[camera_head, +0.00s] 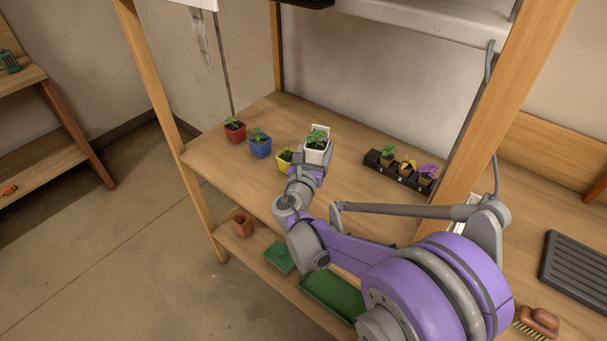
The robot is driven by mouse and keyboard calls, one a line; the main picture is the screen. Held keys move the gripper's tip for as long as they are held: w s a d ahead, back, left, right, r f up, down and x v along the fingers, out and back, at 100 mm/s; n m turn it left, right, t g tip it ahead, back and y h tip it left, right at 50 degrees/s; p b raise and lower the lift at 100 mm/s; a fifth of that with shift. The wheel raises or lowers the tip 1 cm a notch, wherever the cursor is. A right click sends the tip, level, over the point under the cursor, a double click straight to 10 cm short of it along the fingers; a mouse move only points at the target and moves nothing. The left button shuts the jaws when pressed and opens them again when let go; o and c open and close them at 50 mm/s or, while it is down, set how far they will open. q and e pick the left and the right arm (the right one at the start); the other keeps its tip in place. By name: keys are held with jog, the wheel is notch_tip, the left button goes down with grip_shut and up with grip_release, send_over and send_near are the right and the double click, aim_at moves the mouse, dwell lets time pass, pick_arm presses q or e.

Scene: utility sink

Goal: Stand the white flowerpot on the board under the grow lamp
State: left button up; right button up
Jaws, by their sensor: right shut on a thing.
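The white flowerpot (316,154) with a green seedling is upright over the middle of the wooden board (365,212). My right gripper (312,168) is shut on the white flowerpot, reaching it from the near side. The gripper and wrist hide the pot's lower part, so I cannot tell whether its base touches the board. A pale fixture (420,20) crosses above the board at the top; it may be part of the grow lamp. My left gripper is not in view.
Red (235,132), blue (260,147) and yellow (284,160) pots stand left of the white one. A black tray (376,164) with several small plants is at right. Wooden posts flank the board. A green tray (328,298) lies on the lower shelf.

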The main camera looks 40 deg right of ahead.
notch_tip(320, 180, down, 10)
jog(key=shift+d+r+b, duration=0.1)
jog(key=shift+b, duration=1.15)
jog(key=o, duration=1.4)
jog(key=v, duration=1.2)
